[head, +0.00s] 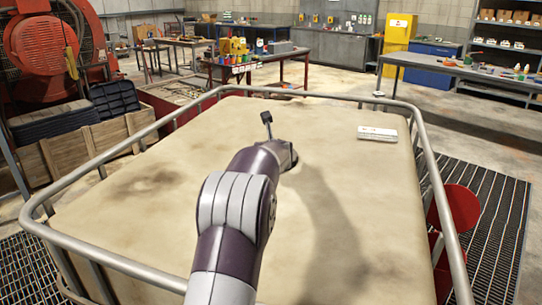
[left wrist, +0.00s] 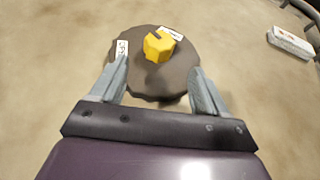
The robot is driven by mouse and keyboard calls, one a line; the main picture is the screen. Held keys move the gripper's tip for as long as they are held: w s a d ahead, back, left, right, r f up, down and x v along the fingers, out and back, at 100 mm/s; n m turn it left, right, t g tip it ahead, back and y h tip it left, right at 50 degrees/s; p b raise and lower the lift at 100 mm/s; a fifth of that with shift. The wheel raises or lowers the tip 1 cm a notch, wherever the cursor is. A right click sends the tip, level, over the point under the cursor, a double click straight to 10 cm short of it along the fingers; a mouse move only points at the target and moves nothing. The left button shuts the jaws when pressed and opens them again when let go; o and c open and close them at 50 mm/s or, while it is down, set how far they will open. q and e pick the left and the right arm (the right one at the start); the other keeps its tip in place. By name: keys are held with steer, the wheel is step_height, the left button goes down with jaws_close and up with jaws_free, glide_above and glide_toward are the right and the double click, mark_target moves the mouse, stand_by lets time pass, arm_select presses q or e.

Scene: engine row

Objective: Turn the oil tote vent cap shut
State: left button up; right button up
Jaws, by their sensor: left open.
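The oil tote (head: 130,195) is a large beige tank whose flat top fills the middle of the head view. In the left wrist view, a yellow faceted vent cap (left wrist: 158,47) with a dark notch sits on a dark round lid (left wrist: 185,72) on the tote top. Two small white labels lie on the lid, either side of the cap. My left gripper (left wrist: 158,68) is open and empty, its fingers spread over the lid with the cap just beyond and between the fingertips. In the head view my arm hides the cap, lid and fingers. My right gripper is in neither view.
A grey metal rail (head: 120,262) runs around the tote's top edge. A white box (head: 377,133) lies on the tote top to the right, also in the left wrist view (left wrist: 290,41). A red round part (head: 458,208) is outside the rail. The rest of the top is clear.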

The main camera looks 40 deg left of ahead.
arm_select(q)
steer(key=w+a+p, duration=0.2)
steer(key=w+p, duration=0.1)
steer(key=shift+a+f, duration=0.1)
steer(key=shift+a, duration=0.2)
steer(key=p+x, duration=0.3)
steer(key=x, duration=0.2)
steer(key=shift+w+a+f, duration=0.1)
steer(key=shift+w+f, duration=0.15)
steer(key=shift+f, duration=0.05)
steer(key=shift+w+a+f+p, duration=0.1)
steer(key=shift+w+a+p, duration=0.1)
steer(key=shift+p, duration=0.1)
steer(key=shift+f, duration=0.1)
steer(key=shift+w+a+f, duration=0.15)
steer(key=shift+w+f, duration=0.05)
steer(key=shift+f, duration=0.05)
steer(key=c, duration=0.9)
